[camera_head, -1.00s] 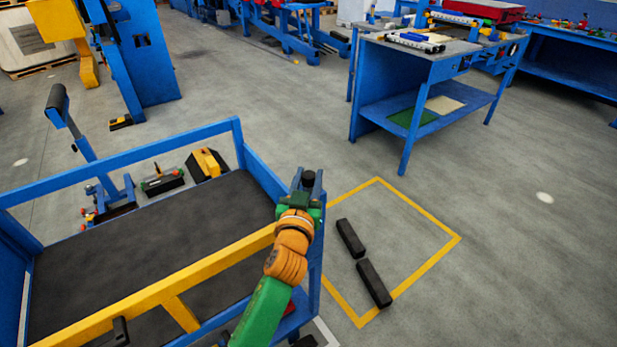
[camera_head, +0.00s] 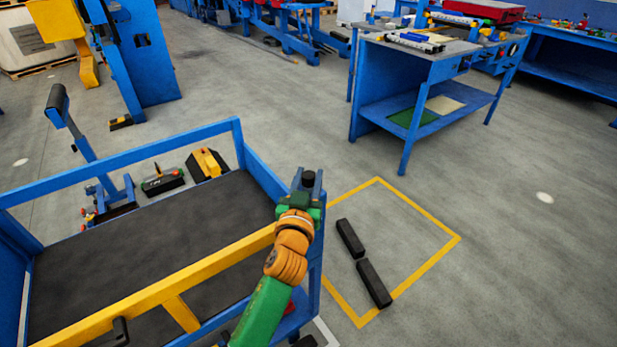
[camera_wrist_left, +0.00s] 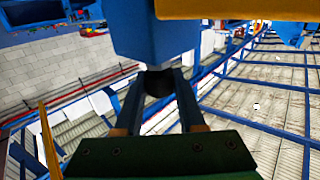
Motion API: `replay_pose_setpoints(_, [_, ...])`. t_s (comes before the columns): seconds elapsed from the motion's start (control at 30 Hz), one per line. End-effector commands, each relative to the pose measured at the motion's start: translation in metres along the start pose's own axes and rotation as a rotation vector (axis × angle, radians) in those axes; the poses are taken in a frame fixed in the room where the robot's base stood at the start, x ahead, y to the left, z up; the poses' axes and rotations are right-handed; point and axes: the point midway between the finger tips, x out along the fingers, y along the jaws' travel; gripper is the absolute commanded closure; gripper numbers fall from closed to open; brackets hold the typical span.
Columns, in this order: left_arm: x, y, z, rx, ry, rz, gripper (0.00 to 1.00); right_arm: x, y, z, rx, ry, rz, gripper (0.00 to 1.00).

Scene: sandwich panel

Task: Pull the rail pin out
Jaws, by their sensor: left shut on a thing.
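The rail pin shows as a dark round knob (camera_head: 309,178) at the right end of the yellow rail (camera_head: 190,285), by the blue corner post of the cart. My left gripper (camera_head: 307,184) is shut on it, its grey fingers on either side of the knob. In the left wrist view the dark pin (camera_wrist_left: 157,82) sits between the two fingertips, just under a blue post (camera_wrist_left: 155,35). The pin's shaft is hidden, so I cannot tell how deep it sits. My right gripper is not in view.
The blue cart has a dark, empty deck (camera_head: 150,245). Two black blocks (camera_head: 350,238) lie on the floor within a yellow outline, right of the cart. A blue workbench (camera_head: 385,90) stands behind. The floor between them is clear.

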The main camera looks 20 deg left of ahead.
Motion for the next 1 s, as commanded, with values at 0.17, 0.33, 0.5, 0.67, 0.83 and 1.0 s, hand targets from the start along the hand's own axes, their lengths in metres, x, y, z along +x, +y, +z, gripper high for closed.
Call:
replay_pose_setpoints(0.17, [0.0, 0.0, -0.002, 0.0, 0.001, 0.0, 1.0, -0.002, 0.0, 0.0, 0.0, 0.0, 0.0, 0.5])
replay_pose_setpoints(0.33, [0.0, 0.0, -0.027, -0.002, 0.002, 0.0, 1.0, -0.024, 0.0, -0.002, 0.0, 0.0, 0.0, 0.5])
replay_pose_setpoints(0.5, [0.0, 0.0, -0.032, -0.001, 0.005, 0.0, 1.0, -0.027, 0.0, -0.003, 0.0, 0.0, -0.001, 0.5])
replay_pose_setpoints(0.67, [0.001, 0.0, -0.033, 0.0, 0.01, 0.0, 1.0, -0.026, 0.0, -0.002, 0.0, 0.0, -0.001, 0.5])
replay_pose_setpoints(0.83, [0.0, 0.0, -0.032, 0.0, 0.007, 0.0, 0.31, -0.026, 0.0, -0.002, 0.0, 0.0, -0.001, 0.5])
replay_pose_setpoints(1.0, [0.0, 0.0, -0.03, 0.0, 0.004, 0.0, 0.31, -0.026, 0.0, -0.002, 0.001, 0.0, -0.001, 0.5])
